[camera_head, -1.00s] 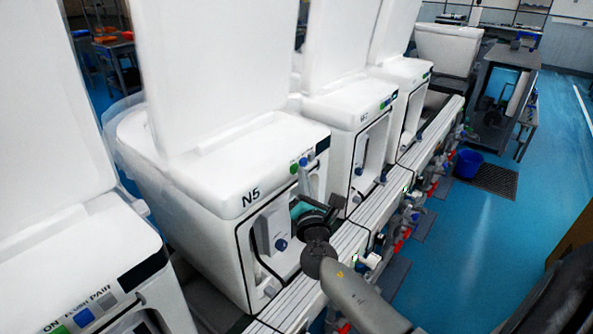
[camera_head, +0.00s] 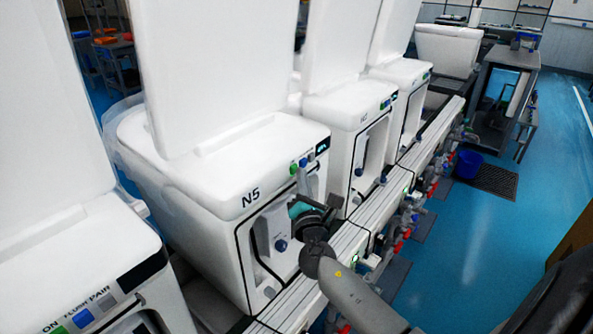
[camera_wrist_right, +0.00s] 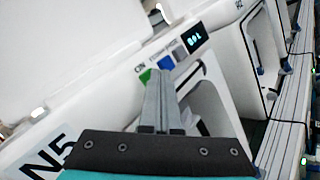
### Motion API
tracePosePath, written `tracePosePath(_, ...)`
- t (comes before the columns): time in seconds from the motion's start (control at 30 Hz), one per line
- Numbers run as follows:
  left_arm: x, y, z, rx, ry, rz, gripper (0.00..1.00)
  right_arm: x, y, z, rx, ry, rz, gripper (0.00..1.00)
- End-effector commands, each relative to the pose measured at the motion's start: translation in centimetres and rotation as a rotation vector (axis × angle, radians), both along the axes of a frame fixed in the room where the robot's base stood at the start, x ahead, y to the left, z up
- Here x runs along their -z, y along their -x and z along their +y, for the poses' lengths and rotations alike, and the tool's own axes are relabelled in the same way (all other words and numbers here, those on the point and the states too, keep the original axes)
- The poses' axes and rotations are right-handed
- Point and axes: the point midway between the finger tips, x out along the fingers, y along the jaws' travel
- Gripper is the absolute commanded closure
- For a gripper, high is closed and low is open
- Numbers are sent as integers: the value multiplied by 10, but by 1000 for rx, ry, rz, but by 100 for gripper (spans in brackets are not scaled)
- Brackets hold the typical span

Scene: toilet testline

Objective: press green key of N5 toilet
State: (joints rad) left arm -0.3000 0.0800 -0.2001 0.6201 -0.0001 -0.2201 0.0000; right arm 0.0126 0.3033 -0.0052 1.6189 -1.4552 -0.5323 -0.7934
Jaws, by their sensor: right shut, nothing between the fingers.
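The N5 toilet (camera_head: 215,190) is white, with its lid up and the N5 label on its front. Its green key (camera_head: 294,168) is left of a blue key (camera_head: 303,162) and a lit display (camera_head: 322,147). My right gripper (camera_head: 306,178) is shut and empty, just below these keys. In the right wrist view its closed fingers (camera_wrist_right: 160,82) point at the key row. The green key (camera_wrist_right: 145,75) shows partly beside the fingertips, with the blue key (camera_wrist_right: 167,62) just beyond. I cannot tell whether the tips touch a key. My left gripper is not in view.
Another white toilet (camera_head: 95,260) with a similar key row is at the near left. More white toilets (camera_head: 345,105) stand beyond N5. A white ribbed rail (camera_head: 345,245) runs along their fronts. The blue floor (camera_head: 480,240) at the right is largely clear, with a blue bucket (camera_head: 468,164) farther back.

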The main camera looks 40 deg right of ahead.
Motion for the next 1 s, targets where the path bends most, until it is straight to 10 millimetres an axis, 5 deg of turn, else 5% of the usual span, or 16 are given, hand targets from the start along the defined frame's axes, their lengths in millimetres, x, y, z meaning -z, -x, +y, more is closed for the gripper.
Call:
tracePosePath(0.6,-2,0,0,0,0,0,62,0,15,-4,0,1,1,100)
tracePosePath(1.0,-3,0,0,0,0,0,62,1,52,-15,0,1,2,100)
